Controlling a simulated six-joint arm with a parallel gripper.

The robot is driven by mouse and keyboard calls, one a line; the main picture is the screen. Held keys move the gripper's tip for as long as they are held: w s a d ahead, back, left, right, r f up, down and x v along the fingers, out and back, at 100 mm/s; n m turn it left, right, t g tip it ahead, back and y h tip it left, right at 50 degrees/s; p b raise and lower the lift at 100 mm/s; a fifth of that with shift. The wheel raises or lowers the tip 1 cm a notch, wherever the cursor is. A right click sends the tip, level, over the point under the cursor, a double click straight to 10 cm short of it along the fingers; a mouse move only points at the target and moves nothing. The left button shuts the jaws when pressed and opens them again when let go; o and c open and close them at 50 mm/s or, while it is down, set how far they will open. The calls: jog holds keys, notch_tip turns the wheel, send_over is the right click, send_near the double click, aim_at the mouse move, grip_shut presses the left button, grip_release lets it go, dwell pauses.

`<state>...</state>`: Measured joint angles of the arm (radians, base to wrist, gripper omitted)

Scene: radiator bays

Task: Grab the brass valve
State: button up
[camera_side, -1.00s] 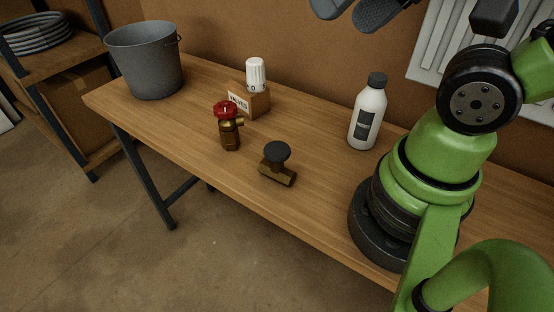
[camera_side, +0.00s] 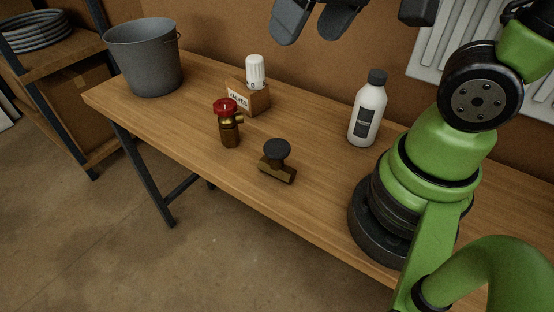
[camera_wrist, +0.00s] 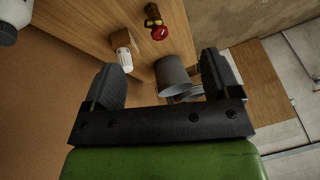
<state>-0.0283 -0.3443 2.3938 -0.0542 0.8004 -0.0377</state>
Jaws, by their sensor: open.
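Two brassy valves stand on the bench. One has a red handwheel (camera_side: 226,105) over an upright brass body (camera_side: 230,132) with a side outlet; it also shows at the top of the wrist view (camera_wrist: 158,32). The other is a darker brass valve with a black round knob (camera_side: 277,150), nearer the bench's front edge; I do not see it in the wrist view. My gripper (camera_side: 308,36) is open and empty, high above the back of the bench, well clear of both valves. Its two fingers are apart in the wrist view (camera_wrist: 160,68).
A white bottle (camera_side: 367,118) stands to the right, a grey bucket (camera_side: 145,65) at the far left. The bench's front left (camera_side: 165,125) is clear.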

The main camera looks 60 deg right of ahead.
aim_at(276, 146)
jog(key=w+f+n+g, duration=0.1)
jog(key=w+f, duration=0.1)
jog(key=f, duration=0.4)
jog(key=w+f+n+g+h, duration=0.1)
jog(key=f+g, duration=0.1)
jog(key=f, duration=0.4)
jog(key=w+f+n+g, duration=0.1)
jog(key=w+f, duration=0.1)
jog(key=f, duration=0.4)
jog(key=shift+w+g, duration=0.3)
jog(key=f, duration=0.4)
jog(key=shift+s+a, duration=0.15)
jog(key=shift+s, duration=0.15)
jog(key=shift+f, duration=0.5)
jog(key=c, duration=1.2)
